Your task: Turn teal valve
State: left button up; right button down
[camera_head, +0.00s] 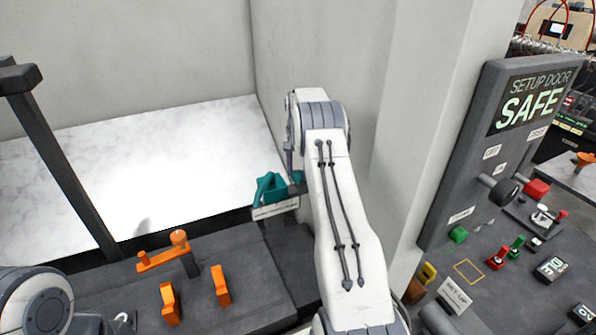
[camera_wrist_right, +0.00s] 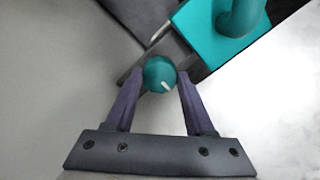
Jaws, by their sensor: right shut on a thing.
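The teal valve (camera_head: 269,186) sits at the back edge of the dark counter, left of my right arm in the head view. In the right wrist view, a round teal knob (camera_wrist_right: 157,72) with a white mark lies between the fingertips of my right gripper (camera_wrist_right: 161,78), which is shut on it. A larger teal body with a curved handle (camera_wrist_right: 222,28) shows beyond it at the upper right. In the head view, my right arm's wrist partly hides the gripper and valve. My left gripper is out of view; only part of my left arm shows at lower left.
An orange valve (camera_head: 165,252) and two orange upright pieces (camera_head: 220,285) stand on the dark counter (camera_head: 262,305) to the left. A grey wall (camera_head: 370,60) rises close behind my right arm. A control panel with a SAFE screen (camera_head: 532,98) stands at right.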

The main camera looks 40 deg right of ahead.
jog(key=m, duration=0.8)
jog(key=shift+m+b, duration=0.3)
jog(key=shift+b, duration=0.05)
jog(key=m, duration=0.4)
jog(key=shift+d+m, duration=0.1)
jog(key=shift+m, duration=0.2)
jog(key=shift+r+m, duration=0.1)
jog(key=shift+m, duration=1.9)
jog(key=shift+c, duration=1.3)
grip_release()
